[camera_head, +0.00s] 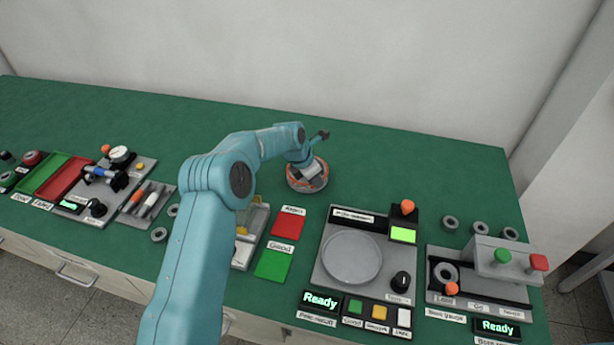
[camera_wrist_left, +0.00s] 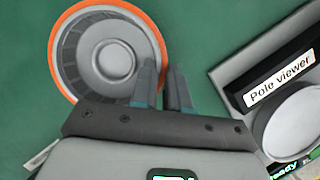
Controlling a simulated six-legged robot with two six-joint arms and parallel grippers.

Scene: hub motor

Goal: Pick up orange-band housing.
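The orange-band housing (camera_head: 294,182), a round grey cup with an orange rim, sits on the green table near the middle of the head view. My left gripper (camera_head: 308,170) is at it from above, partly hidden by my arm. In the left wrist view the housing (camera_wrist_left: 75,60) lies open side up, with a grey hub inside. My left fingers (camera_wrist_left: 163,78) are a narrow gap apart at its right edge, one overlapping the inside and one outside the rim. Whether they press on the wall is unclear. My right gripper is not in view.
A red pad (camera_head: 289,222) and a green pad (camera_head: 273,264) lie in front of the housing. The pole viewer (camera_head: 325,280) with its round plate stands to the right, then a gauge station (camera_head: 500,290). Tool trays fill the left. The table behind is clear.

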